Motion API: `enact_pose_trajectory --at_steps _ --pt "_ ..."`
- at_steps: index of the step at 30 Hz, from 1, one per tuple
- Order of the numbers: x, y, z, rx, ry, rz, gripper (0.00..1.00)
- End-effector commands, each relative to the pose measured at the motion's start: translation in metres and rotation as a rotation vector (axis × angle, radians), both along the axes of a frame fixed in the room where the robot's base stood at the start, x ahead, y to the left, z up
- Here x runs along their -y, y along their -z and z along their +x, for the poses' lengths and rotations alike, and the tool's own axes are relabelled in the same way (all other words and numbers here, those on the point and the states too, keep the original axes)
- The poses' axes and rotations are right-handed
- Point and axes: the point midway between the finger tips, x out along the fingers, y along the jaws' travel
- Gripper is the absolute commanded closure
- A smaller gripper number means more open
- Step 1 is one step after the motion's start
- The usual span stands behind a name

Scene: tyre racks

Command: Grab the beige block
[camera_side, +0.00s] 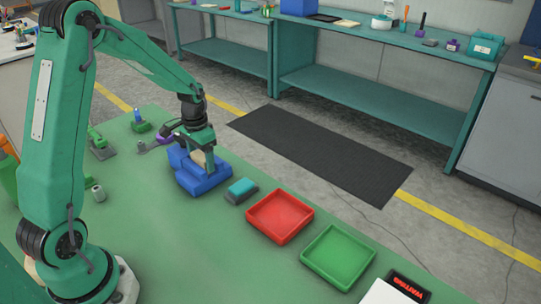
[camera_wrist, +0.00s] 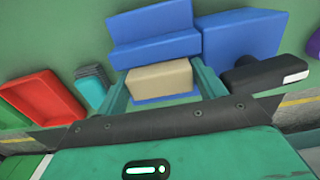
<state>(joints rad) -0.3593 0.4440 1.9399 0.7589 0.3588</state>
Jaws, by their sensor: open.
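The beige block (camera_wrist: 160,79) sits between the two fingers of my gripper (camera_wrist: 160,92) in the wrist view, with a finger close on each side. The wrist view does not show clearly whether the fingers touch it. In the side view the beige block (camera_side: 198,157) is partly hidden behind a finger of my gripper (camera_side: 205,160). The block is at a blue stepped holder (camera_side: 205,183), which also shows in the wrist view (camera_wrist: 155,50). My gripper is open and low around the block.
A teal block on a dark base (camera_side: 241,188) stands just right of the holder. A red tray (camera_side: 280,216) and a green tray (camera_side: 338,255) lie further right. Small green and grey items (camera_side: 100,146) are on the left. The table's front middle is clear.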

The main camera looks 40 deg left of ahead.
Motion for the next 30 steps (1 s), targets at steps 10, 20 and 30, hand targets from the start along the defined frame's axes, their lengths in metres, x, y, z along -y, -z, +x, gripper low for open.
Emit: enact_pose_trajectory --at_steps 10,20,30 --pt "0.0 0.0007 0.0002 0.001 0.0 0.0 0.31" --pt "0.0 0.0005 0.0003 0.001 0.0 0.0 0.62" --pt "-0.0001 -0.0018 0.0005 0.002 0.0 0.001 0.62"
